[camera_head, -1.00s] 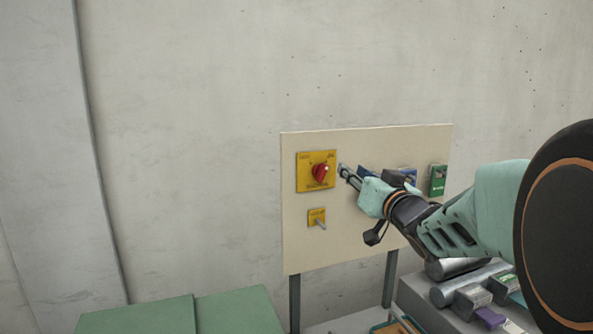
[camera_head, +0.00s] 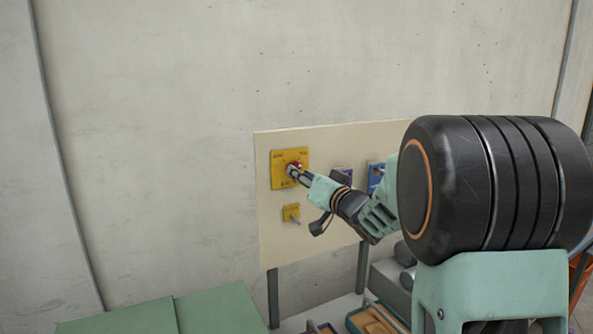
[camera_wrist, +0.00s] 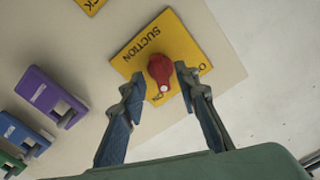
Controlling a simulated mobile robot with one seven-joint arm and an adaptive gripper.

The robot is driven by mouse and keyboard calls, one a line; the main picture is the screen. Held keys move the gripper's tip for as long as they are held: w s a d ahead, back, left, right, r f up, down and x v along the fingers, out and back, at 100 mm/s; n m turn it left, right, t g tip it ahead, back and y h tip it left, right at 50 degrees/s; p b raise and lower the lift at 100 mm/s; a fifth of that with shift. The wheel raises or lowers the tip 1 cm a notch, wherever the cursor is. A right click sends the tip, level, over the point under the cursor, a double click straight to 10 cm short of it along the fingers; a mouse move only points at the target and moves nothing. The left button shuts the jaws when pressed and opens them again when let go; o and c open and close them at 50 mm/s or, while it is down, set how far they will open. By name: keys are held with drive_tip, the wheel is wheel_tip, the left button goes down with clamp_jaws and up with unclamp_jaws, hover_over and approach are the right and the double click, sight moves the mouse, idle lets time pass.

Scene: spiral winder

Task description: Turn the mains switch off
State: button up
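A red rotary knob (camera_head: 294,166) sits on a yellow plate (camera_head: 278,181) at the upper left of a cream panel (camera_head: 335,140). In the wrist view the knob (camera_wrist: 160,70) has a white dot at its lower end, and its plate (camera_wrist: 180,47) reads "SUCTION"; its other lettering is partly covered. I cannot make out a mains label. My gripper (camera_head: 297,175) is at the knob. In the wrist view my gripper (camera_wrist: 159,70) is open, with one finger on each side of the knob; I cannot tell whether they touch it.
A smaller yellow plate (camera_head: 291,213) with a lever is below the knob. Purple (camera_wrist: 50,95), blue (camera_wrist: 22,131) and green (camera_wrist: 10,162) switch boxes are along the panel. A green surface (camera_head: 215,309) and a tray (camera_head: 368,320) are below. The wall left of the panel is clear.

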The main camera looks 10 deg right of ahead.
drive_tip(key=shift+x, duration=1.1)
drive_tip(key=shift+c, duration=0.4)
clamp_jaws()
